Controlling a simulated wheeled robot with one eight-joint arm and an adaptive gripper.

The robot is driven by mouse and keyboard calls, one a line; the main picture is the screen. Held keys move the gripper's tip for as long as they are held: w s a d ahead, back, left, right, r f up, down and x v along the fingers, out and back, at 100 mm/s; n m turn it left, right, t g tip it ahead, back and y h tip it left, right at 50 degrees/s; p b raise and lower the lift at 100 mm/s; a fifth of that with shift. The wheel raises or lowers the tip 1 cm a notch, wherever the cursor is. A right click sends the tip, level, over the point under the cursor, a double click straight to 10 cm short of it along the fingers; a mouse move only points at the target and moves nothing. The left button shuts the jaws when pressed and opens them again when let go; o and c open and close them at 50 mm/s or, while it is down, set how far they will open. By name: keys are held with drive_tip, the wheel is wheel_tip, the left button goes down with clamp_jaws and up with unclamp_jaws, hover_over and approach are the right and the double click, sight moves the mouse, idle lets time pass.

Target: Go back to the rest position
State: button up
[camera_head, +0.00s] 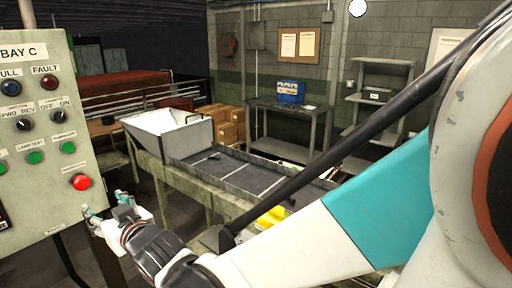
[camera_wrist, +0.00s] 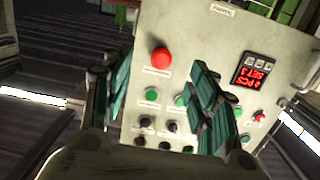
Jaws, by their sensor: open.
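My gripper (camera_head: 108,207) is low at the left in the head view, just right of the lower edge of the control panel (camera_head: 60,215). In the wrist view my gripper (camera_wrist: 160,92) has its two teal-padded fingers spread apart, with nothing between them. The panel (camera_wrist: 195,40) fills the middle of that view beyond the fingertips. A red mushroom button (camera_head: 81,182) sits low on the panel and also shows between the fingers in the wrist view (camera_wrist: 161,57). The fingertips look apart from the panel, though the exact gap is hard to tell.
A conveyor table (camera_head: 235,178) with a white hopper (camera_head: 165,134) stands behind my arm. A workbench (camera_head: 290,107) holds a blue crate (camera_head: 290,91). Cardboard boxes (camera_head: 226,122) and a grey shelf (camera_head: 385,75) are farther back. The panel stands close to my gripper on the left.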

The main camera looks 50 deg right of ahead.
drive_tip(key=s+f+g+b, duration=0.7)
drive_tip(key=s+f+g, duration=0.2)
drive_tip(key=s+f, duration=0.7)
drive_tip(key=s, duration=0.4)
drive_tip(key=shift+s+a+f+g, duration=0.15)
drive_tip(key=shift+s+a+g, duration=0.1)
drive_tip(key=shift+g, duration=0.15)
